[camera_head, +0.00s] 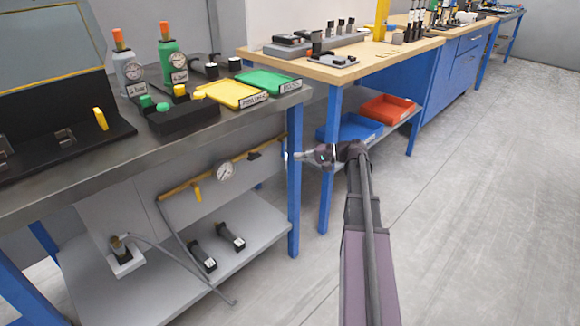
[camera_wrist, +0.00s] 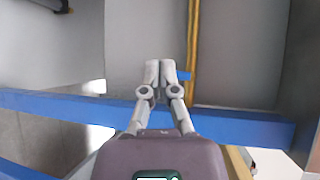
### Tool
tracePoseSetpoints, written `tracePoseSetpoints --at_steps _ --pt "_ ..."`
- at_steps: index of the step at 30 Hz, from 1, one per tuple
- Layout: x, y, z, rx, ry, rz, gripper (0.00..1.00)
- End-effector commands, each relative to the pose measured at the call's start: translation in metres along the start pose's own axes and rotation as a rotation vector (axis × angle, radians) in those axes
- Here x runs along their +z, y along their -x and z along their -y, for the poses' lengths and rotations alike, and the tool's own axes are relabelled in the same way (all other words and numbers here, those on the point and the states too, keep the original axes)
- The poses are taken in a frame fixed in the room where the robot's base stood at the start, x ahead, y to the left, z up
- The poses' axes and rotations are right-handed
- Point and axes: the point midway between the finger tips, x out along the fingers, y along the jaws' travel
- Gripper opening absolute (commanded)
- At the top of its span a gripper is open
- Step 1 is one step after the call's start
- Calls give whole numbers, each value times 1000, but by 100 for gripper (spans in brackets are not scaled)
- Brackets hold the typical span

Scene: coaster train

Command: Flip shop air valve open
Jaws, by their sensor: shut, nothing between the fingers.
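A yellow pipe (camera_head: 180,187) runs along the panel under the near workbench. A short yellow lever (camera_head: 197,191), which looks like the air valve's handle, hangs down across the pipe near its left end. A round white gauge (camera_head: 226,172) sits on the pipe to the right of the lever. My gripper (camera_head: 292,155) is beside the bench's right front leg, near the pipe's right end and well apart from the lever. In the wrist view my gripper (camera_wrist: 160,66) is shut and empty, with a yellow pipe (camera_wrist: 193,45) just right of the fingertips. The lever cannot be made out there.
The blue bench leg (camera_head: 293,190) stands close to my gripper; a blue bar (camera_wrist: 70,105) crosses the wrist view. The lower shelf (camera_head: 245,228) holds black fittings. Blue (camera_head: 352,128) and red (camera_head: 387,108) trays lie under the second bench. The floor (camera_head: 460,190) at right is clear.

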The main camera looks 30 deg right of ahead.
Motion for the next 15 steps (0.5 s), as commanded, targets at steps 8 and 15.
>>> tracePoseSetpoints --at_steps 8,15 --pt "-38 45 -30 -163 -6 -58 0" --pt "-47 64 -34 -225 -5 -77 0"
